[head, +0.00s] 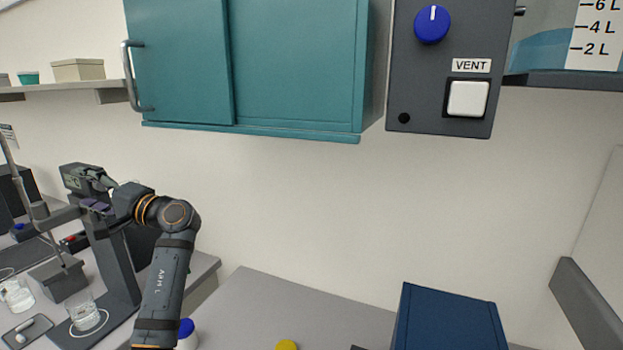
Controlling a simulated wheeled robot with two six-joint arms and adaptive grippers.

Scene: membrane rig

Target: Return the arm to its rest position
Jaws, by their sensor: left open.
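My left arm rises from the bottom of the head view and bends left at a dark joint with orange rings. My left gripper (98,183) is at its end, open, close to the upper part of a dark stand (112,262) on the left bench. The fingers overlap the stand's head, so I cannot tell whether they touch it. I see nothing held between them. My right gripper is not in view.
A teal cabinet (290,65) with a handle and a grey VENT panel (410,90) hang on the wall. Glass beakers (83,312) stand at the lower left. A blue box (450,320) stands lower right. Some grey bench (260,300) is clear.

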